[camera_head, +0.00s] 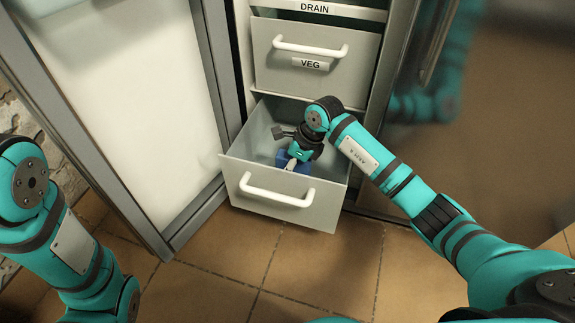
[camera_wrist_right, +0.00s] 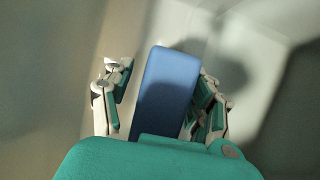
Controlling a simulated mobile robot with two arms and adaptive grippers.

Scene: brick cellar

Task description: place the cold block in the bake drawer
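A blue block (camera_head: 291,161), which looks like the cold block, is inside the pulled-out bottom drawer (camera_head: 235,178). My right gripper (camera_head: 288,160) reaches down into this drawer over the block. In the right wrist view the block (camera_wrist_right: 167,92) lies between the two fingers of the right gripper (camera_wrist_right: 165,98). A gap shows between the left finger and the block; the right finger is close beside it, and I cannot tell if it touches. No label shows on the open drawer, and I see no drawer marked bake. My left gripper is out of view.
A shut drawer labelled VEG (camera_head: 313,68) is above the open one, with a DRAIN label (camera_head: 314,8) higher up. The cabinet door (camera_head: 135,100) stands open on the left. Tiled floor (camera_head: 225,262) in front is clear.

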